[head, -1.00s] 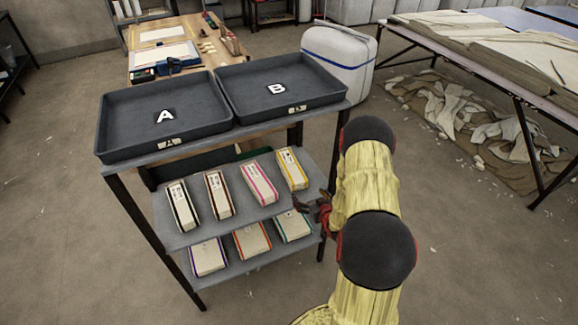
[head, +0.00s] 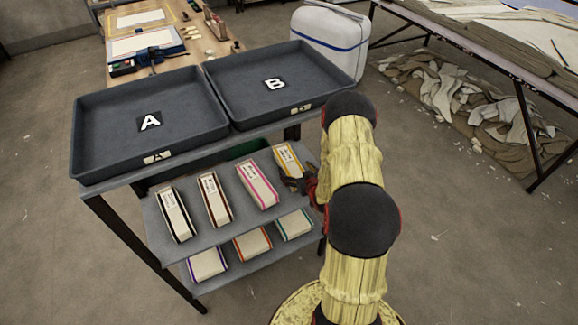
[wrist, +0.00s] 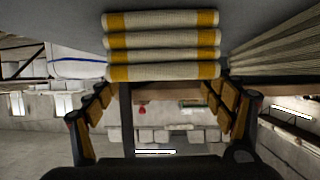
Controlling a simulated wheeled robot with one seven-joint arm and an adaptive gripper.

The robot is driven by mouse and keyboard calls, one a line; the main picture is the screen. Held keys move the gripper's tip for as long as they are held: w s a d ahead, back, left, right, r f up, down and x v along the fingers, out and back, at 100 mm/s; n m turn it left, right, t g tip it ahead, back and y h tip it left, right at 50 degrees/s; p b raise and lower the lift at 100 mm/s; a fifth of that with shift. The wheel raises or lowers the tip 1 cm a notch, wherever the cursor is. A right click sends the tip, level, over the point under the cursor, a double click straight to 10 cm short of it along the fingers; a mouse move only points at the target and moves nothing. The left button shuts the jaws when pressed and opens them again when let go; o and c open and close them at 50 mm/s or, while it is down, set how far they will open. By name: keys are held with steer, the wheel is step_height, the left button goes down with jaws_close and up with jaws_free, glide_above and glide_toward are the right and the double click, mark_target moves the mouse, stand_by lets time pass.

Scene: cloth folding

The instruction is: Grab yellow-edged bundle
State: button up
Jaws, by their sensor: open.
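The yellow-edged bundle (head: 287,157) lies at the right end of the upper shelf (head: 235,205), a pale folded cloth with yellow bands. In the wrist view the yellow-edged bundle (wrist: 162,45) shows end-on as stacked folds, just beyond the fingertips. My gripper (head: 298,183) is at the front right of the shelf, close to the bundle's near end. In the wrist view my gripper (wrist: 159,93) is open, with one finger on each side and nothing between them. My arm hides part of the shelf's right side.
The pink-edged bundle (head: 258,185) lies left of the yellow one, then brown-edged (head: 213,199) and black-edged (head: 177,215) bundles. Purple (head: 207,263), orange (head: 252,243) and green-edged (head: 294,224) bundles lie below. Tray A (head: 85,158) and tray B (head: 345,91) stand on top.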

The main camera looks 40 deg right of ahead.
mark_target(290, 164)
steer(key=shift+a+b+x, duration=0.2)
steer(key=shift+b+x, duration=0.75)
steer(key=shift+x, duration=1.85)
steer(key=c, duration=0.3)
steer(key=c, duration=1.1)
steer(key=shift+c, duration=0.2)
